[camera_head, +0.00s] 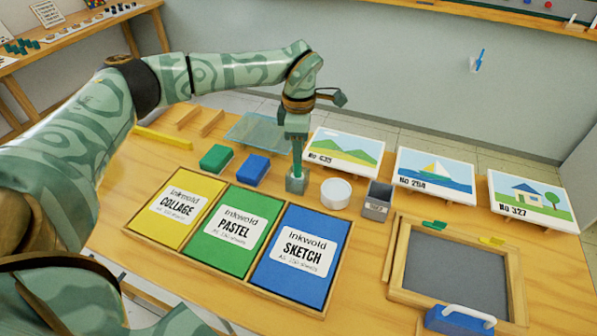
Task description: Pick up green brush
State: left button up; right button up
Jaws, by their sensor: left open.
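My left gripper (297,140) points straight down over a small grey-green cup (297,183) in the middle of the table. A slim green upright shape, which looks like the green brush (297,160), stands in the cup directly below and between the jaws. The gripper covers its upper part, so where brush and fingers meet is hard to see. The jaws are open around or just above it; I cannot tell whether they touch it. My right gripper is not in view.
A tray holds yellow, green and blue pads (238,229) in front. A white round tub (336,192) and a grey box (378,200) stand right of the cup. Green (216,158) and blue (253,170) blocks lie left. Picture cards (434,174) and a framed slate (455,270) lie right.

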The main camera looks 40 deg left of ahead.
aim_at(298, 175)
pick_arm(q)
jog(key=f, duration=0.2)
jog(key=f+b, duration=0.1)
jog(key=f, duration=0.1)
jog(key=shift+s+a, duration=0.1)
jog(key=shift+a, duration=0.1)
jog(key=shift+r, duration=0.1)
grip_shut()
